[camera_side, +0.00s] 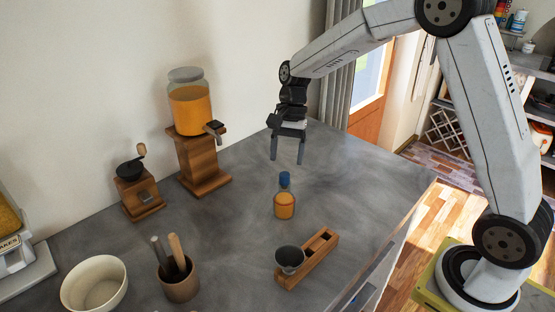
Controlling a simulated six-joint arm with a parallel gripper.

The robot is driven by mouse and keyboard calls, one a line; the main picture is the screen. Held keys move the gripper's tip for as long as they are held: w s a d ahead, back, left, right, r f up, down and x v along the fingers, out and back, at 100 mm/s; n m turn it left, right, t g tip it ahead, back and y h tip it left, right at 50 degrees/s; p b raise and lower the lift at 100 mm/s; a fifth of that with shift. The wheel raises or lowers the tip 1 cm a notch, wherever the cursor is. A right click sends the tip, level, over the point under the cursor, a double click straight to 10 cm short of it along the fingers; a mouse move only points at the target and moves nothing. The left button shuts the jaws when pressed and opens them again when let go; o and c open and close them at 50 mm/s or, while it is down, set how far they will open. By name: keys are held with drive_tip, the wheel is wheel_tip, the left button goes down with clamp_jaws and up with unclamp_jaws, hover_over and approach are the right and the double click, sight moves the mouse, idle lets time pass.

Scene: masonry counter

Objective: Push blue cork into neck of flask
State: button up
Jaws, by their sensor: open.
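A small flask (285,205) with orange contents stands upright on the grey counter. The blue cork (285,179) is at the top of its neck; how deep it sits in the neck is too small to tell. My gripper (287,161) is open and empty, with its two fingers pointing down. In the picture it appears just above the cork, apart from it. How far behind or in front of the flask it is, I cannot tell for sure.
A wooden block (322,246) with a dark metal cup (289,259) lies in front of the flask. A tool pot (179,281), white bowl (94,284), grinder (139,190) and juice dispenser on a wooden stand (203,160) stand left. The counter (375,185) right of the flask is clear.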

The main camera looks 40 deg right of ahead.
drive_tip(key=shift+v, duration=1.8)
drive_tip(key=shift+s, duration=0.1)
drive_tip(key=s+f+n+t+h, duration=0.1)
drive_tip(key=s+f+n+t, duration=0.1)
drive_tip(key=s+f+n, duration=0.2)
drive_tip(key=s+f+n+t+h, duration=0.2)
drive_tip(key=s+f+n, duration=0.2)
drive_tip(key=s+n, duration=0.4)
drive_tip(key=shift+s+a+t, duration=0.3)
drive_tip(key=shift+s+a, duration=0.1)
drive_tip(key=shift+s, duration=1.75)
